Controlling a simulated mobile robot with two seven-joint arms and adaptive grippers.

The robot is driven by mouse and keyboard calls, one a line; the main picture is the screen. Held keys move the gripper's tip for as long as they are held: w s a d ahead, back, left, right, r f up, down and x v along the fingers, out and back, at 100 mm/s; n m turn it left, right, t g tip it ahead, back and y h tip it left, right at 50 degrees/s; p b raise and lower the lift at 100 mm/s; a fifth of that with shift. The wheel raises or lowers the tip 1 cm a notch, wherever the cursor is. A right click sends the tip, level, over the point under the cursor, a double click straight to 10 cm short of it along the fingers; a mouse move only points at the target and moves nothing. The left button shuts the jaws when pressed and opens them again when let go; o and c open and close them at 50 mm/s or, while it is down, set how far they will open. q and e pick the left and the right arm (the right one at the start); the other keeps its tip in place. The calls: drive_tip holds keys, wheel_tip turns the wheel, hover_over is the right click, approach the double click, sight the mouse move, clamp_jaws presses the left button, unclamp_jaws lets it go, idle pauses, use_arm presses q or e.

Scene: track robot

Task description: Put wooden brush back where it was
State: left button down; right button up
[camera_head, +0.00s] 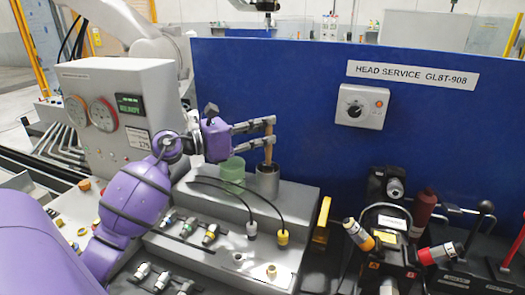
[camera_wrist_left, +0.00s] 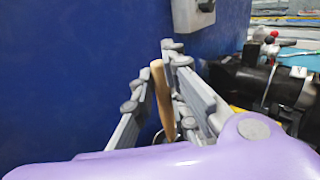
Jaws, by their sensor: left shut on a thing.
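The wooden brush (camera_head: 269,140) shows as an upright tan handle above a grey metal cup (camera_head: 267,181). Its lower end is hidden by the cup's rim, so it appears to stand in the cup. My left gripper (camera_head: 270,132) comes in from the left and is shut on the handle near its top. In the left wrist view the handle (camera_wrist_left: 163,95) sits slightly tilted between the grey fingers (camera_wrist_left: 165,85). My right gripper is not in either view.
A green translucent cup (camera_head: 232,174) stands left of the metal cup on the grey ledge. Black cables with yellow and grey plugs (camera_head: 283,237) lie in front. A blue panel (camera_head: 310,100) rises close behind. A black device with levers (camera_head: 390,235) stands at the right.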

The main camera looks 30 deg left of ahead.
sight(269, 151)
use_arm(q)
wheel_tip(269, 151, down, 6)
drive_tip(key=shift+r, duration=0.1)
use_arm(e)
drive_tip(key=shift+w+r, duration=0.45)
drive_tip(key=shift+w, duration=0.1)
use_arm(q)
drive_tip(key=shift+s, duration=0.1)
drive_tip(key=shift+f, duration=0.3)
drive_tip(key=c, duration=1.7)
unclamp_jaws()
drive_tip(key=shift+r, duration=0.1)
drive_tip(key=shift+c, duration=0.2)
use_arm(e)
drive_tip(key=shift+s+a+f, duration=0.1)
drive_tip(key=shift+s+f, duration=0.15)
